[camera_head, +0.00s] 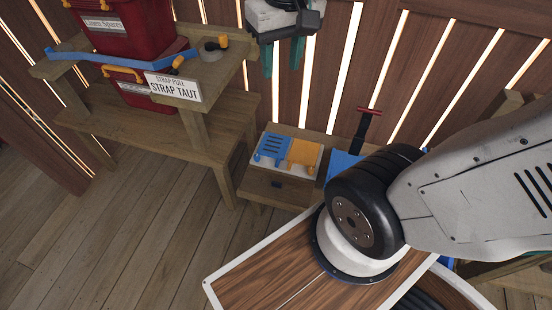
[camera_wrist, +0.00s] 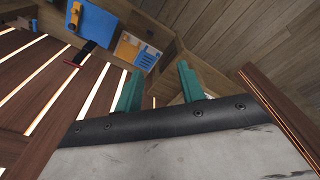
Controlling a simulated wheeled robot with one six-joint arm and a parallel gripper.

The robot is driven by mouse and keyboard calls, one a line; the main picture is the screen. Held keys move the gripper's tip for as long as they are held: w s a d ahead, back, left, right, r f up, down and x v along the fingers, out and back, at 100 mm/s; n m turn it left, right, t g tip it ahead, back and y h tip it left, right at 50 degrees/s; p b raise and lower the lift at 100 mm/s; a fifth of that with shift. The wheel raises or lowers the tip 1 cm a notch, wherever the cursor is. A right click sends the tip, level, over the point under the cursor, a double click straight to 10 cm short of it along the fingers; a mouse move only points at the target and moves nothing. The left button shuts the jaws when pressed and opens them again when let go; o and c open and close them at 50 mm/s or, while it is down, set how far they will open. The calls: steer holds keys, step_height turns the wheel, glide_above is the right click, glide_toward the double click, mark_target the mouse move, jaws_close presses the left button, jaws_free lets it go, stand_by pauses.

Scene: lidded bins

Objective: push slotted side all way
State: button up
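A small light-framed board (camera_head: 289,152) sits on a low wooden cabinet. It has a blue slotted side (camera_head: 272,148) on the left and a plain orange side (camera_head: 304,152) on the right, each with tabs at its lower edge. In the wrist view the slotted side (camera_wrist: 147,58) shows beside the orange side (camera_wrist: 127,47). My gripper (camera_head: 282,68) hangs in front of the slatted wall, above and apart from the board. Its two green fingers, also in the wrist view (camera_wrist: 158,85), are spread with nothing between them.
A wooden shelf at the left holds red bins (camera_head: 112,28), a blue strap (camera_head: 105,58) and a "STRAP TAUT" sign (camera_head: 174,88). A blue panel (camera_head: 341,166) and a black lever with a red handle (camera_head: 369,111) stand right of the board. My arm covers the right side.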

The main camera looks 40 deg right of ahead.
steer(key=w+d+f+m, duration=0.1)
steer(key=w+d+f, duration=0.1)
steer(key=w, duration=0.4)
steer(key=w+d+f+m, duration=0.1)
steer(key=w+f, duration=0.1)
steer(key=w, duration=0.4)
steer(key=w+d+f+m, duration=0.2)
steer(key=w+d+f, duration=0.3)
steer(key=w+f, duration=0.7)
steer(key=m+g, duration=0.1)
steer(key=m, duration=0.4)
glide_above(278, 162)
step_height(278, 162, down, 51)
steer(key=shift+a, duration=0.15)
step_height(278, 162, down, 8)
steer(key=shift+r, duration=0.25)
jaws_close()
